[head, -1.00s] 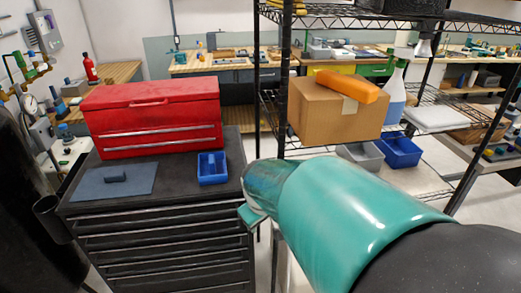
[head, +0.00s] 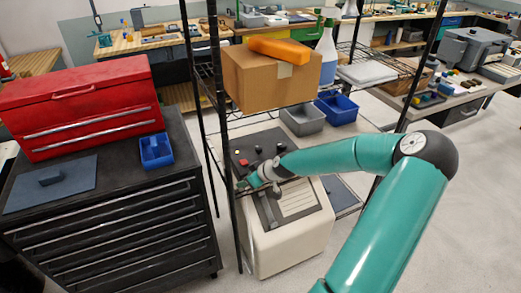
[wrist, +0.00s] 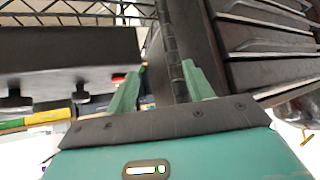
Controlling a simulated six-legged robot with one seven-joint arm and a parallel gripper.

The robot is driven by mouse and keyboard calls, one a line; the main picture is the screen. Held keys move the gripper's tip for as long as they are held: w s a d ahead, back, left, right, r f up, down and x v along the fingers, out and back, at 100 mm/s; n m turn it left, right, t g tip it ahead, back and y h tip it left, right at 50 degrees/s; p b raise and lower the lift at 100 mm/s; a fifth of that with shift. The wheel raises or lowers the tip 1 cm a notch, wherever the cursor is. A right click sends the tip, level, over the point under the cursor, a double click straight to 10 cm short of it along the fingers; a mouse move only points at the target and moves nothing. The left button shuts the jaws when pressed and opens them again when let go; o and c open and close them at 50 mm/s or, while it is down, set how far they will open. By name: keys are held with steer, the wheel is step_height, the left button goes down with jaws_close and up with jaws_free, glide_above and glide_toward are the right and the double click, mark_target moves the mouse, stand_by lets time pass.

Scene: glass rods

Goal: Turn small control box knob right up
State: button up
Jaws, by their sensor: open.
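A pale box-shaped machine (head: 300,235) with a dark top panel stands low at the shelf rack; it looks like the control box. Its panel carries small dark knobs (head: 281,147) and a red button (head: 243,162). My gripper (head: 248,182) is over the panel's left side, near the black rack post. In the wrist view my gripper (wrist: 160,88) is open with nothing between its green fingers. A dark panel with black knobs (wrist: 75,93) shows left of the fingers there, apart from them. I cannot tell which way any knob points.
The black rack post (head: 228,165) stands close beside my gripper. A black drawer cabinet (head: 120,215) with a red toolbox (head: 80,105) is at left. A cardboard box (head: 265,82) sits on the rack, near grey and blue bins (head: 337,106). Floor is free at right.

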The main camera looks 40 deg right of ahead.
mark_target(260, 149)
steer(key=s+d+r+m+t+h, duration=0.1)
steer(key=d+r+m+t+h, duration=0.1)
steer(key=d, duration=0.5)
steer(key=s+d+r+m+t+h, duration=0.1)
steer(key=d+r+t, duration=0.15)
steer(key=d, duration=0.55)
steer(key=x, duration=1.4)
steer(key=shift+s+a+f, duration=0.1)
steer(key=c, duration=1)
